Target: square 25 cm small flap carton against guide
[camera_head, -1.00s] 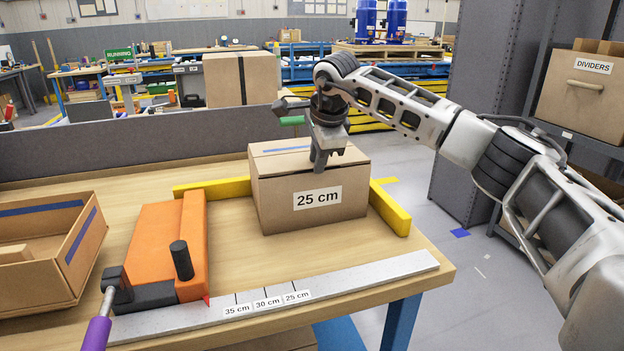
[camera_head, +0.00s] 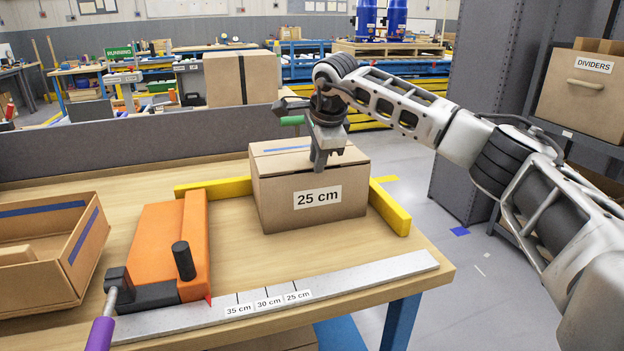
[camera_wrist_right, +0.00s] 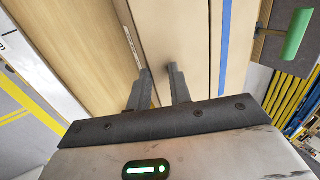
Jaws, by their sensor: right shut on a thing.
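The closed 25 cm carton (camera_head: 285,212) stands upright on the wooden table, its label facing me. A yellow guide (camera_head: 392,208) forms an L along the carton's back and right sides. The carton is close to the right arm of the guide; I cannot tell whether they touch. My right gripper (camera_head: 320,162) points down at the carton's top front edge and is shut on the carton. In the right wrist view its fingers (camera_wrist_right: 159,80) straddle the top edge of the carton (camera_wrist_right: 188,38). My left gripper is not in view.
An orange sliding stop (camera_head: 155,240) with a black knob stands left of the carton. A metal scale (camera_head: 370,276) marked 35, 30 and 25 cm runs along the table's front. An open carton (camera_head: 40,285) sits at the left. Bare tabletop lies in front of the carton.

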